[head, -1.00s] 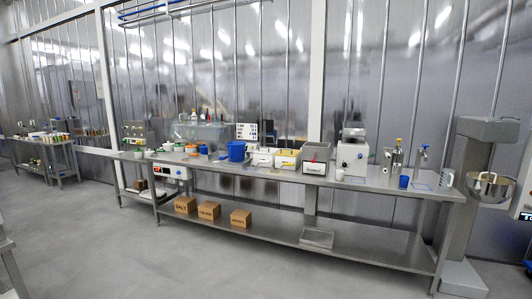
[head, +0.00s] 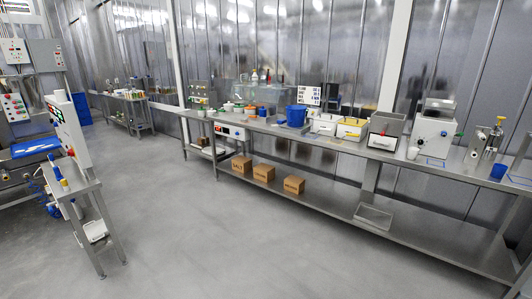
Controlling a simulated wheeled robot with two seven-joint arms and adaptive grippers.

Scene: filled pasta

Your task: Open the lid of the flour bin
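Several bins stand side by side on the long steel bench (head: 460,170). One white bin (head: 324,126) has a pale top. Beside it is a white bin with a yellow item on top (head: 352,130). Right of these is a steel-coloured bin (head: 385,127) with a white label (head: 382,142) on its front. The lettering is too small to read, so I cannot tell which one is the flour bin or whether its lid is shut. Neither of my grippers is in view.
Cardboard boxes (head: 264,173) and a shallow tray (head: 373,217) sit on the lower shelf. A machine on a stand (head: 90,190) is at left. The grey floor (head: 200,240) between is clear.

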